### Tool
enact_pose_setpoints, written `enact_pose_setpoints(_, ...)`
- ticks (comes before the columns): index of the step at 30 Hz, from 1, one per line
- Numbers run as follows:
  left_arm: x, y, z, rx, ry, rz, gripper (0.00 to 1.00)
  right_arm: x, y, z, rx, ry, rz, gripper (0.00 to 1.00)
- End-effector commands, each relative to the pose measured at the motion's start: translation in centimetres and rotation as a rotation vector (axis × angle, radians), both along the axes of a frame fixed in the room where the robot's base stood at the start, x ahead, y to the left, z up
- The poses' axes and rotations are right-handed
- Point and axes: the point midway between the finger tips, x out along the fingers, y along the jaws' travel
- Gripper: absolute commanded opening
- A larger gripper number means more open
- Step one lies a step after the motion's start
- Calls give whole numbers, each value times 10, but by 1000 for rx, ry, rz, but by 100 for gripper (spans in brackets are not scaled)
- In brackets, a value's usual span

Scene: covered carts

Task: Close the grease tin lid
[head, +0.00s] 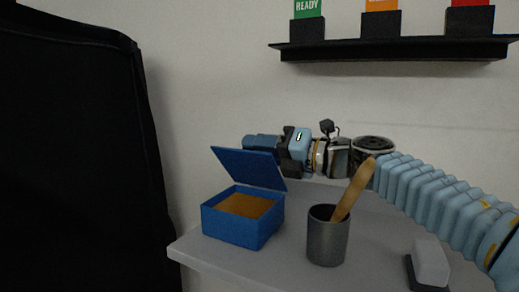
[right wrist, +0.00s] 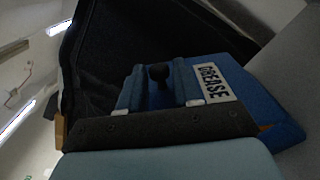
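The blue grease tin (head: 230,226) stands on the grey cart top with brown grease inside. Its blue lid (head: 250,168) is raised and tilted above the box. My right gripper (head: 262,142) is behind the raised lid, at its outer face. In the right wrist view the blue lid (right wrist: 270,112) carries a white "GREASE" label. My left gripper is not in view.
A grey metal cup (head: 327,243) with a wooden stick (head: 353,188) stands right of the tin. A pale block on a dark base (head: 431,262) is near the right. A black cover (head: 75,150) hangs at left. A dark shelf (head: 390,50) is on the wall.

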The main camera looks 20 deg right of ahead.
Motion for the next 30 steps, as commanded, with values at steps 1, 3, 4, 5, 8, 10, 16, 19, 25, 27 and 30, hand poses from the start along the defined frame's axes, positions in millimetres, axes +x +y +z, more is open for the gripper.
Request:
enact_pose_setpoints(1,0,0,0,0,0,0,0,0,0,0,0,0,0,41)
enact_pose_setpoints(3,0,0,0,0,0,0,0,0,0,0,0,0,0,49)
enact_pose_setpoints(4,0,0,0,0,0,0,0,0,0,0,0,-1,1,49)
enact_pose_setpoints(5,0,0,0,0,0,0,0,0,0,0,0,-1,1,49)
enact_pose_setpoints(8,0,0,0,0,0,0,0,0,0,0,0,-1,1,49)
enact_pose_setpoints(10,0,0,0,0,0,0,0,0,0,1,0,-1,1,49)
enact_pose_setpoints(16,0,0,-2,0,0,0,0,-13,-11,1,1,-3,-2,49)
enact_pose_setpoints(19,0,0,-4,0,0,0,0,-29,-25,0,1,-3,-4,49)
enact_pose_setpoints(25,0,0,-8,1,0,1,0,-68,-58,0,2,-2,-3,49)
enact_pose_setpoints(27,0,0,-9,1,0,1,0,-79,-68,0,1,-1,-4,49)
enact_pose_setpoints(30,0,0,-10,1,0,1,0,-92,-79,0,1,-1,-2,49)
